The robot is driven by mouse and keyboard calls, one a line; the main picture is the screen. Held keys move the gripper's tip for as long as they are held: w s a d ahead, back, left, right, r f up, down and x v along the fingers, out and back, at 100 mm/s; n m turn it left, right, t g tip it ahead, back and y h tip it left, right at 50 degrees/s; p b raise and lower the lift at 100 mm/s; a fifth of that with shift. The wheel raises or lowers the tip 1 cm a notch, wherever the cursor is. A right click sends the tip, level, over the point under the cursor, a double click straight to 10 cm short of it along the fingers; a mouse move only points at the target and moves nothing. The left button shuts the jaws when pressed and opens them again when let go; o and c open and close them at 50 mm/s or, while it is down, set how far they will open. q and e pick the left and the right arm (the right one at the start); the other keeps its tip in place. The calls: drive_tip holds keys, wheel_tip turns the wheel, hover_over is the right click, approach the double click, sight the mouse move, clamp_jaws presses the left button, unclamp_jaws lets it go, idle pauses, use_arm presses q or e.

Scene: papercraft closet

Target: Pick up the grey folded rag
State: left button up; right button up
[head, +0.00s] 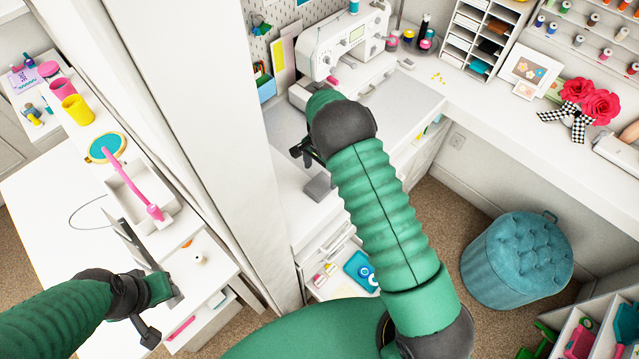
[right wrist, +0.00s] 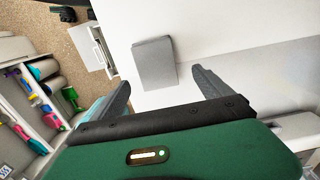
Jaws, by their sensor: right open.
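The grey folded rag (head: 318,187) lies flat on the white desk near its front edge, just below my right gripper (head: 303,152) in the head view. In the right wrist view the rag (right wrist: 154,63) is a grey rectangle, ahead of and between the spread fingertips of my right gripper (right wrist: 160,82). The fingers are open and empty, and do not appear to touch the rag. My left gripper (head: 150,275) is at the lower left, over the white side table. I cannot tell how its fingers stand.
A white sewing machine (head: 345,45) stands behind my right gripper. A white partition (head: 205,120) separates the side table from the desk. Below the desk, an open drawer (head: 340,270) holds small items. A teal tufted stool (head: 517,260) stands at the right.

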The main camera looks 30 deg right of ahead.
sight(321, 184)
drive_tip(key=f+p, duration=0.2)
drive_tip(key=f, duration=0.1)
drive_tip(key=f+p, duration=0.1)
drive_tip(key=shift+s+a+f, duration=0.15)
drive_tip(key=shift+s+f, duration=0.2)
drive_tip(key=shift+f, duration=0.25)
drive_tip(key=c, duration=1.4)
drive_tip(key=shift+r, duration=0.1)
drive_tip(key=shift+w+r+b, duration=0.1)
drive_tip(key=shift+r+b, duration=0.1)
drive_tip(key=shift+b, duration=0.25)
wheel_tip(321, 184, up, 2)
drive_tip(key=shift+r+b, duration=0.1)
drive_tip(key=shift+b, duration=0.8)
drive_tip(key=shift+s+r, duration=0.3)
drive_tip(key=shift+s, duration=0.3)
drive_tip(key=s+a+r+b, duration=0.1)
drive_tip(key=s+b, duration=0.4)
drive_tip(key=s, duration=1)
drive_tip(key=shift+r, duration=0.35)
